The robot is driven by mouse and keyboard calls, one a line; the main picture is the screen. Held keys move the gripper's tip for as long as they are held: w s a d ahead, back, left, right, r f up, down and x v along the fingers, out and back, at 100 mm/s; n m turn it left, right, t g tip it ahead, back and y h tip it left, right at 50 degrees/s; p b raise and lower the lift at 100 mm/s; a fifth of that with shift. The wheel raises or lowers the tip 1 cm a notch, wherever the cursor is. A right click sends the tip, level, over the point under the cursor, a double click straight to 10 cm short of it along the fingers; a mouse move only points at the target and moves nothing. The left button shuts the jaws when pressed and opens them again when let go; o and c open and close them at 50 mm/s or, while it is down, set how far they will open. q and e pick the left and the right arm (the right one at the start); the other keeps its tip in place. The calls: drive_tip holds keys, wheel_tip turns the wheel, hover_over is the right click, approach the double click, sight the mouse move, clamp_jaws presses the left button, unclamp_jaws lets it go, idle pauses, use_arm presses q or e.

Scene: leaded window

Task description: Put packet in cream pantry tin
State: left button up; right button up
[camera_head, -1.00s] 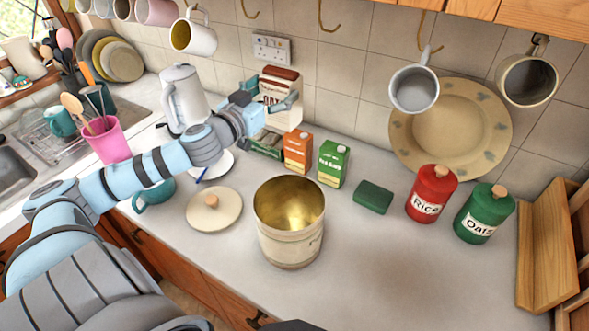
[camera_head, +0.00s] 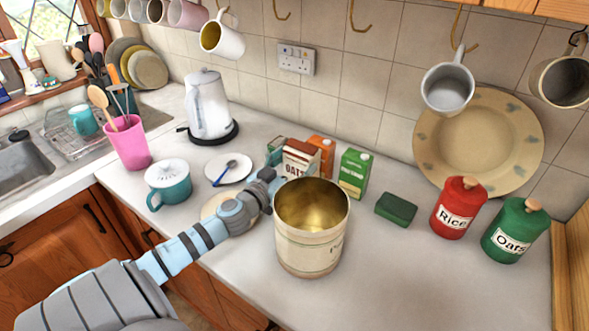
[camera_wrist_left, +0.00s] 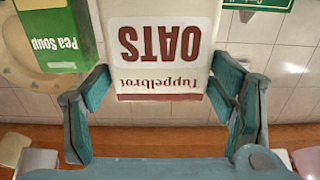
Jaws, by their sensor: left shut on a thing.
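The packet is a white and brown box marked OATS (camera_head: 300,157). It appears behind the tin's rim, and its lower part is hidden. In the left wrist view the packet (camera_wrist_left: 160,50) fills the space between the fingers, its print upside down. My left gripper (camera_head: 280,164) is shut on it, with fingers on both sides. The cream pantry tin (camera_head: 308,252) stands upright and open on the counter, gold inside; the part of its inside that shows looks empty. The round cream lid (camera_head: 214,206) lies left of the tin, partly behind my arm. My right gripper is not in view.
Behind the packet stand an orange carton (camera_head: 322,148) and a green carton (camera_head: 355,172). A green block (camera_head: 396,208), red Rice tin (camera_head: 459,208) and green Oats tin (camera_head: 515,230) are to the right. A teal pot (camera_head: 168,186) and kettle (camera_head: 208,105) are left. The front right counter is clear.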

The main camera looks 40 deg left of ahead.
use_arm(q)
drive_tip(key=shift+w, duration=0.1)
drive_tip(key=o, duration=1.6)
drive_tip(key=shift+o, duration=0.2)
